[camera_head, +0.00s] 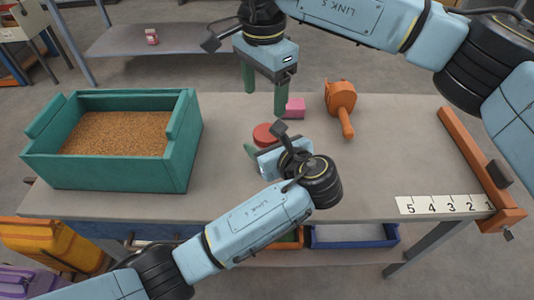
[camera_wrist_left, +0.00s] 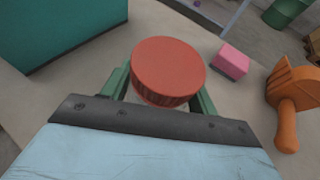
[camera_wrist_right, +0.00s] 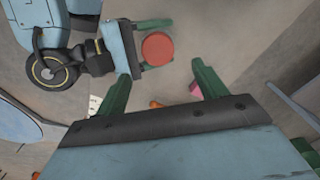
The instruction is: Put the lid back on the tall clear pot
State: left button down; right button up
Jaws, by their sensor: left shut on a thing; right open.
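A round red lid (camera_head: 264,135) with a ribbed side is between the green fingers of my left gripper (camera_head: 262,148), near the middle of the table. In the left wrist view the lid (camera_wrist_left: 169,68) fills the space between the fingers, and my left gripper is shut on it. It also shows from above in the right wrist view (camera_wrist_right: 158,48). My right gripper (camera_head: 264,98) is open and empty, fingers pointing down, behind the lid.
A teal bin (camera_head: 185,160) of brown grain stands on the left of the table. A pink block (camera_head: 295,108) and an orange handled tool (camera_head: 341,100) lie behind the lid. A numbered strip (camera_head: 440,204) and an orange rail (camera_head: 470,155) are at the right. The table's right middle is clear.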

aim_at(267, 132)
jog(key=m, duration=1.1)
jog(key=shift+d+f+m, duration=0.15)
jog(key=shift+f+m, duration=0.15)
jog(key=shift+f, duration=0.05)
jog(key=m, duration=0.5)
jog(key=shift+d+f, duration=0.1)
jog(key=shift+f, duration=0.15)
jog(key=shift+f, duration=0.1)
jog(key=shift+f, duration=3.95)
jog(key=shift+c, duration=0.3)
